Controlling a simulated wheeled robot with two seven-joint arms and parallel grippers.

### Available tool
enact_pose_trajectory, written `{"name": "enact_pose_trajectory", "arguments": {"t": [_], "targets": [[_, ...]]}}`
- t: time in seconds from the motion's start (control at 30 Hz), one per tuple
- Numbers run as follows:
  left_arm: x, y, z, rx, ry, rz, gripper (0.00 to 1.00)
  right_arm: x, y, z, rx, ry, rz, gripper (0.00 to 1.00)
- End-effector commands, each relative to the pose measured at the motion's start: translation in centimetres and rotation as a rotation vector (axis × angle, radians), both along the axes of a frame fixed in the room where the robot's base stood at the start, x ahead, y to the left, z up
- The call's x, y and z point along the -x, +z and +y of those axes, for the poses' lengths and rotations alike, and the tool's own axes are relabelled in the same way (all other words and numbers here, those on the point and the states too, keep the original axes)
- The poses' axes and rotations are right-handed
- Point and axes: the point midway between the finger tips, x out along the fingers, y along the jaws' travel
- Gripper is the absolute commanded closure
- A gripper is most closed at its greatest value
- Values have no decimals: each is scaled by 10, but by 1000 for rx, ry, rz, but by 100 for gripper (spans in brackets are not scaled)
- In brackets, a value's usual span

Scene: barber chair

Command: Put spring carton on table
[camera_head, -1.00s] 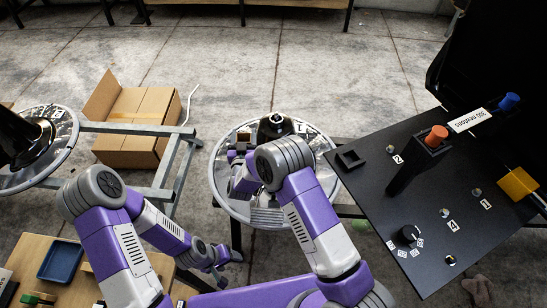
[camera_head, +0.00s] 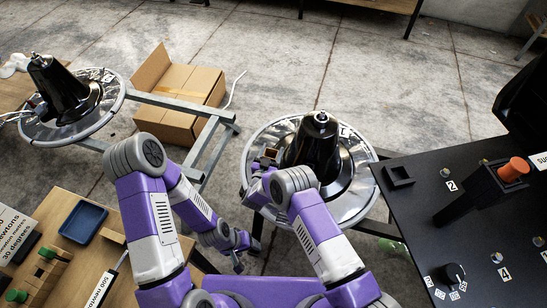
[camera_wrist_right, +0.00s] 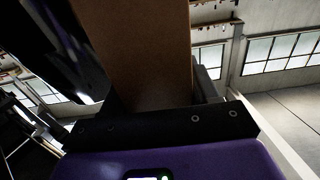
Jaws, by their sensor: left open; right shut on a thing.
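The spring carton, a small brown box (camera_head: 270,155), is at my right gripper (camera_head: 264,164), over the left part of the round metal stand in the head view. In the right wrist view its brown side (camera_wrist_right: 145,50) rises between dark fingers, and my right gripper is shut on it. Whether the carton touches the stand cannot be told. My left gripper (camera_head: 238,256) is open and empty, low in the middle of the head view, right of the wooden table (camera_head: 68,205). This table, at lower left, holds a blue tray and several small parts.
The round metal stand (camera_head: 358,198) carries a black cone (camera_head: 315,145). A second stand with a black cone (camera_head: 65,90) is at upper left. A large open cardboard box (camera_head: 190,85) sits on the floor by a metal frame. A black panel (camera_head: 440,225) stands at right.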

Motion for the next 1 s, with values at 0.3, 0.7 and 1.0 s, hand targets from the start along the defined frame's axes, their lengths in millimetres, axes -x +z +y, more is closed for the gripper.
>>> {"name": "enact_pose_trajectory", "arguments": {"t": [0.3,0.7,1.0], "targets": [[0,-12,0,0,0,0,36,0,-27,0,1,0,1,85],[0,-11,0,0,0,0,36,0,-30,0,1,0,1,19],[0,-11,0,0,0,0,36,0,-30,0,1,0,1,15]]}}
